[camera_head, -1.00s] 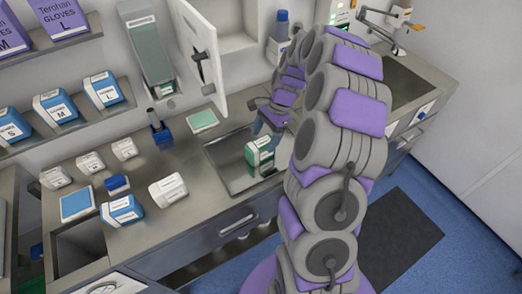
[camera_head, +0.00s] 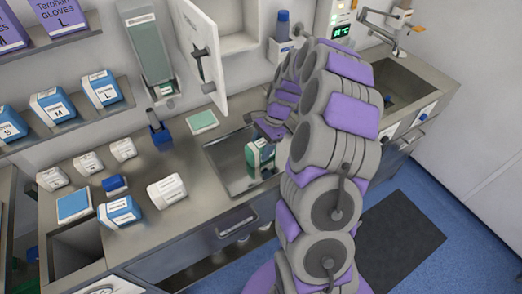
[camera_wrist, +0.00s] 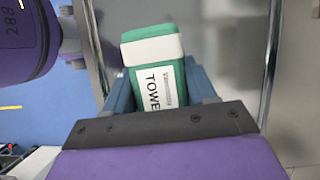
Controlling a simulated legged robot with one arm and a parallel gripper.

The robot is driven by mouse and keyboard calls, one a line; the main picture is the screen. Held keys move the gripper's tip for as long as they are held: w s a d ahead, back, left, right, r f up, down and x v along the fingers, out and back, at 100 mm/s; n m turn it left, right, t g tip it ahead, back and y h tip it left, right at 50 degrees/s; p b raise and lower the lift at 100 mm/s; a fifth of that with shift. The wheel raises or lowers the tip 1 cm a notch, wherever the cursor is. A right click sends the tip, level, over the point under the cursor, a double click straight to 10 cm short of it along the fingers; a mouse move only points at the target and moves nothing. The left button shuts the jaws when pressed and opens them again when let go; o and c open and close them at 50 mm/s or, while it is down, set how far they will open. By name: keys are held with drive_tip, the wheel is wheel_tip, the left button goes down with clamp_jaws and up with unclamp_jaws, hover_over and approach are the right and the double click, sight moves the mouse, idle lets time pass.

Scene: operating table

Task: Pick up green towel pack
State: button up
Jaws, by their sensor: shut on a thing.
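The green towel pack (camera_head: 254,156) is a green and white box at the metal tray on the counter, partly hidden by my gripper in the head view. In the wrist view the pack (camera_wrist: 153,50) shows its white "TOWE..." label between blue fingers. My gripper (camera_wrist: 160,88) is shut on the pack from both sides. In the head view my gripper (camera_head: 262,140) is above and around the pack, with my arm reaching in from the right. I cannot tell whether the pack touches the tray (camera_head: 228,172).
An open cabinet door (camera_head: 203,65) hangs behind the tray. A flat green pack (camera_head: 202,121) and a blue bottle holder (camera_head: 160,136) stand left of the tray. A sink (camera_head: 400,85) is at right.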

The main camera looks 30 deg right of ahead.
drive_tip(key=c, duration=0.5)
drive_tip(key=shift+o, duration=0.2)
drive_tip(key=shift+r, duration=0.1)
